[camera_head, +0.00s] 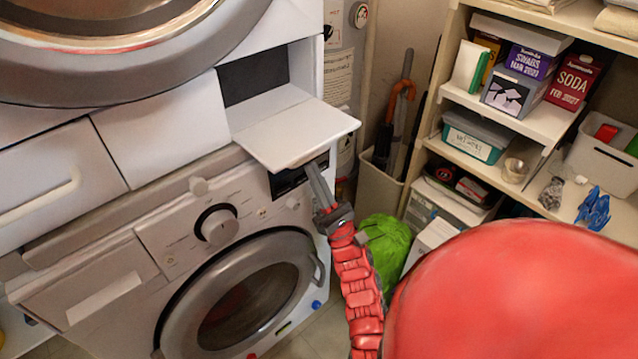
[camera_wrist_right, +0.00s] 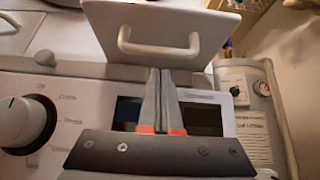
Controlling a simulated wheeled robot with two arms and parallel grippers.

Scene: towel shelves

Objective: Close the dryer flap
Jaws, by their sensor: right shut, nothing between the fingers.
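The dryer flap (camera_head: 298,132) is a white panel folded down and sticking out roughly level from the dryer, above the washer's control panel. Behind it the dark compartment (camera_head: 254,76) stands open. In the right wrist view the flap's underside (camera_wrist_right: 205,25) shows a white bar handle (camera_wrist_right: 160,50). My right gripper (camera_head: 315,172) is shut and empty, just below the flap near its outer edge. In the right wrist view its fingertips (camera_wrist_right: 161,72) are together just below the handle; I cannot tell whether they touch the flap. My left gripper is out of view.
The washer (camera_head: 240,235) stands below, with a knob (camera_head: 217,226) and round door. A closed drawer (camera_head: 50,175) is at left. A bin with umbrellas (camera_head: 378,190), a green bag (camera_head: 386,245) and loaded shelves (camera_head: 540,120) are at right.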

